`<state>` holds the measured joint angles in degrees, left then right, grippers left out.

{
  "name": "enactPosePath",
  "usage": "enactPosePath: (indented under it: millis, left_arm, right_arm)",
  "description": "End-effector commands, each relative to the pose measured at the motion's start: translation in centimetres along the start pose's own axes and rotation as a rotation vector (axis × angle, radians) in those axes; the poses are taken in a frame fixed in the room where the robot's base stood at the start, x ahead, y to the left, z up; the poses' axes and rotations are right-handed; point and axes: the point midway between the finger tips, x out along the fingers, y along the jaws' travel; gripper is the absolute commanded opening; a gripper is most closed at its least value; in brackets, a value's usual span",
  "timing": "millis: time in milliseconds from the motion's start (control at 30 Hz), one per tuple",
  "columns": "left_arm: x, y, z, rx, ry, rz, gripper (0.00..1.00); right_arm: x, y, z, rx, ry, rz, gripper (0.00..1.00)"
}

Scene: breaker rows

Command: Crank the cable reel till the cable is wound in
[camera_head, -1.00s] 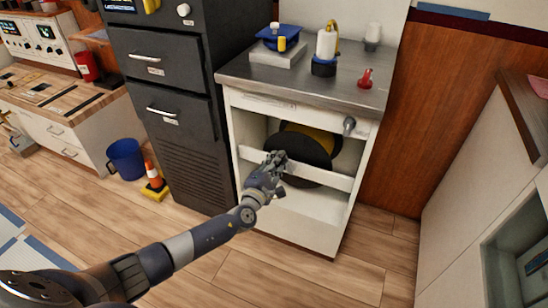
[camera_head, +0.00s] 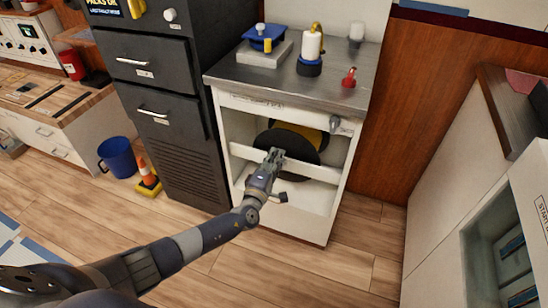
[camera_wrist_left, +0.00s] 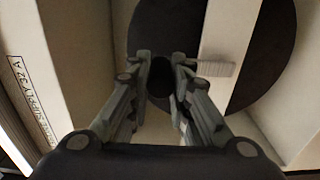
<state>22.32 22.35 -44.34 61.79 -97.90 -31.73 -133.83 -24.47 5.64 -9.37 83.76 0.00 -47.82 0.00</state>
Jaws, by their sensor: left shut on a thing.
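The cable reel sits inside the white cabinet (camera_head: 225,115), with a black round flange (camera_head: 300,142) in front and a yellow part (camera_head: 313,135) behind. The flange also fills the upper middle of the left wrist view (camera_wrist_left: 275,60). My left gripper (camera_head: 275,154) is at the lower left of the flange, in front of the white crossbar (camera_head: 315,171). In the left wrist view its fingers (camera_wrist_left: 160,68) are shut on a dark round crank knob (camera_wrist_left: 160,80). My right gripper is out of view.
A grey fitting (camera_head: 335,123) sticks out at the cabinet's upper right. The metal top (camera_head: 300,82) carries a blue-topped device, a bottle and a red item. Black drawers (camera_head: 155,95) stand left; a blue bucket (camera_head: 117,157) and orange cone (camera_head: 146,172) are on the floor.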

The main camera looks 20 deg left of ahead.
Motion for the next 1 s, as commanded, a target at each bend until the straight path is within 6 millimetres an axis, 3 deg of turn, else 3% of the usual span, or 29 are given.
enactPosePath:
  millis: [433, 467, 533, 1000]
  left_arm:
    - [-0.06, -0.11, 0.32, 0.010, -0.005, -0.002, 0.00]
    - [-0.06, -0.11, 0.33, 0.010, -0.005, -0.002, 0.23]
    - [-0.06, -0.10, 0.31, 0.010, -0.005, -0.002, 0.39]
    - [-0.74, -0.13, 0.16, 0.007, -0.002, -0.001, 0.39]
  right_arm:
    - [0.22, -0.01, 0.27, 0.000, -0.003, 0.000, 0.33]
    - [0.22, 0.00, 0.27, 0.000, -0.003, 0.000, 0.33]
    - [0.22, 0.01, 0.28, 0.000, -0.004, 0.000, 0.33]
    - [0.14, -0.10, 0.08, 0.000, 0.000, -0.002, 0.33]
